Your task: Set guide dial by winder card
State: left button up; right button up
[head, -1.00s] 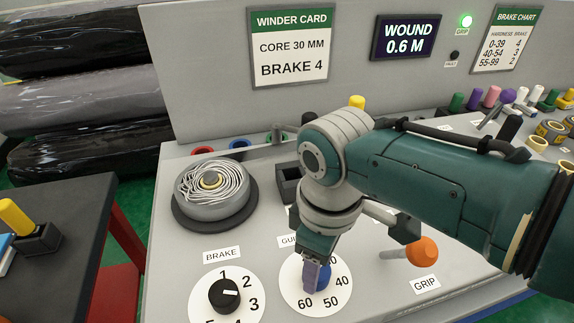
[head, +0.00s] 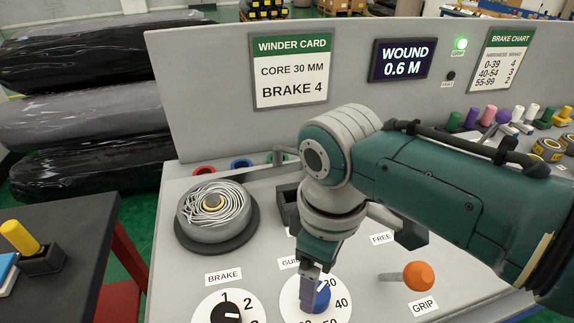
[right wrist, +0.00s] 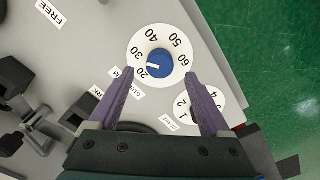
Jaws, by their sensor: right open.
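The winder card (head: 291,71) on the back panel reads core 30 mm, brake 4. The guide dial is a white disc (head: 291,300) with a blue knob (head: 322,297), partly behind my right gripper (head: 311,288) in the head view. In the right wrist view, the blue knob (right wrist: 159,63) shows whole, its white mark pointing between 20 and 30, seemingly nearer 20. My right gripper (right wrist: 160,76) is open and empty, its fingertips to either side of the knob's line and apart from it. My left gripper is not in view.
The brake dial (head: 226,312) is left of the guide dial, partly cut off. An orange-knobbed grip lever (head: 418,276) stands to the right. A wound spool (head: 213,210) sits behind. The display (head: 402,61) reads wound 0.6 M and a green grip lamp (head: 460,44) is lit.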

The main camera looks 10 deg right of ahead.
aim_at(318, 293)
notch_tip(318, 293, up, 6)
jog(key=shift+p, duration=0.55)
